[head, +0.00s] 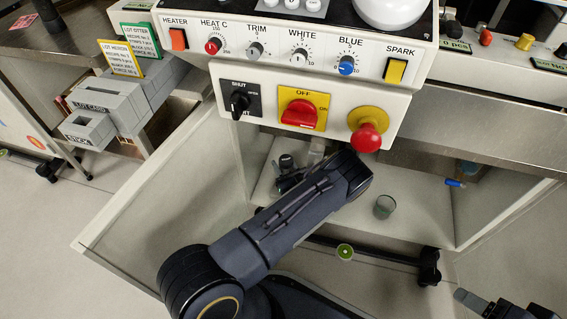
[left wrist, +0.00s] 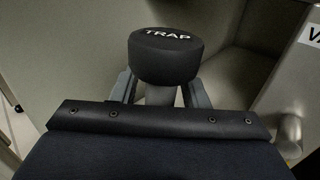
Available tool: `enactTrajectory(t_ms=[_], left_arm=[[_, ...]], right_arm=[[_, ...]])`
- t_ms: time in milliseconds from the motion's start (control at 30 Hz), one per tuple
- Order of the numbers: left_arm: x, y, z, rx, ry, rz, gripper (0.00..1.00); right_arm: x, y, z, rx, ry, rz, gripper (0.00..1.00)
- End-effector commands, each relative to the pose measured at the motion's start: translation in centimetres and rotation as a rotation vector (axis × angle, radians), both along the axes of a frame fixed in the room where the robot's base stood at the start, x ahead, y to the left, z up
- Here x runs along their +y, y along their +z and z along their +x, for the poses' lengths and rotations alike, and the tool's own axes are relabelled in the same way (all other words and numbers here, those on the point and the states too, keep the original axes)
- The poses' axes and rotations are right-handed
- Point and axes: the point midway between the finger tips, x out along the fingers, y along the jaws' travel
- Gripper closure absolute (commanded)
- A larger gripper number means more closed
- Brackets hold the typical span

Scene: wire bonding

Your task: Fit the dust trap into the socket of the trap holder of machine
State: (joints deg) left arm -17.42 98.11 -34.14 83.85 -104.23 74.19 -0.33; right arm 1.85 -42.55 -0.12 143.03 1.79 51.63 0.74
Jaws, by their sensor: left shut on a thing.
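The dust trap (left wrist: 165,58) has a round black cap marked TRAP and stands between the two fingers of my left gripper (left wrist: 160,95) in the left wrist view. In the head view the black cap (head: 286,160) shows small inside the open cabinet, with my left gripper (head: 289,180) around the part below it, partly behind my forearm. The left gripper is shut on the trap. The trap holder and its socket cannot be made out clearly. My right gripper (head: 482,303) is at the bottom right corner, outside the cabinet, and its jaw opening is unclear.
The machine's control panel (head: 300,60) and red knobs overhang the cabinet. A cabinet door (head: 150,215) stands open at left. A grey metal part with a white label (left wrist: 295,75) is at right in the wrist view.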

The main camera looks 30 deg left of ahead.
Motion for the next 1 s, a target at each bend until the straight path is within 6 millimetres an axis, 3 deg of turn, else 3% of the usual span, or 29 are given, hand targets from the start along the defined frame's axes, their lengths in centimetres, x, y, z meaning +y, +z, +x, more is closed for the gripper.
enactTrajectory(t_ms=[767, 800, 933, 1000], left_arm=[[0.0, -1.9, 0.0, -0.001, 0.000, 0.001, 0.85], [0.0, -1.9, 0.0, -0.001, 0.001, 0.001, 0.54], [0.0, -1.9, 0.0, -0.001, 0.000, 0.001, 0.37], [0.0, -1.9, 0.0, -0.001, 0.000, 0.001, 0.34]], right_arm=[[0.0, 0.0, 0.0, 0.000, 0.000, 0.000, 0.34], [0.0, 0.0, 0.0, 0.000, 0.000, 0.000, 0.34], [0.0, 0.0, 0.0, 0.000, 0.000, 0.000, 0.34], [0.0, 0.0, 0.0, 0.000, 0.000, 0.000, 0.34]])
